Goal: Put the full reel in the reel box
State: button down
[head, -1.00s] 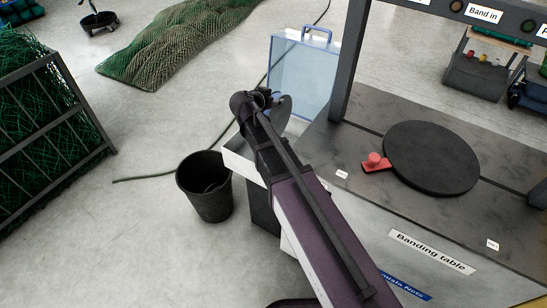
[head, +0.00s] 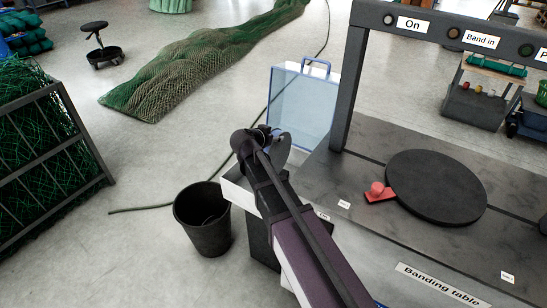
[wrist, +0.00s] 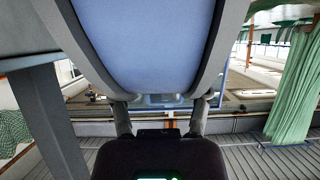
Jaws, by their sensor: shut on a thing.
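My gripper (head: 262,140) is at the end of my arm, in front of a clear blue panel with a handle (head: 302,100), at the banding table's left end. A dark rounded piece (head: 283,150) sits at its tip, probably the held reel; the arm partly hides it. In the wrist view my gripper (wrist: 162,112) is shut on a grey curved piece (wrist: 82,45) that frames a blue area; I cannot tell whether that blue is the panel behind. A white box (head: 238,192), perhaps the reel box, is below the gripper, mostly hidden by my arm.
The banding table (head: 440,235) carries a black round plate (head: 437,187) and a red knob piece (head: 378,191), with a dark frame (head: 352,75) above. A black bin (head: 203,222) stands left.

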aim_at(274, 151)
jog(key=shift+f+b, duration=1.3)
jog(key=shift+f, duration=0.35)
jog(key=shift+f+b, duration=1.9)
jog(key=shift+f, duration=0.1)
jog(key=shift+c, duration=0.4)
grip_release()
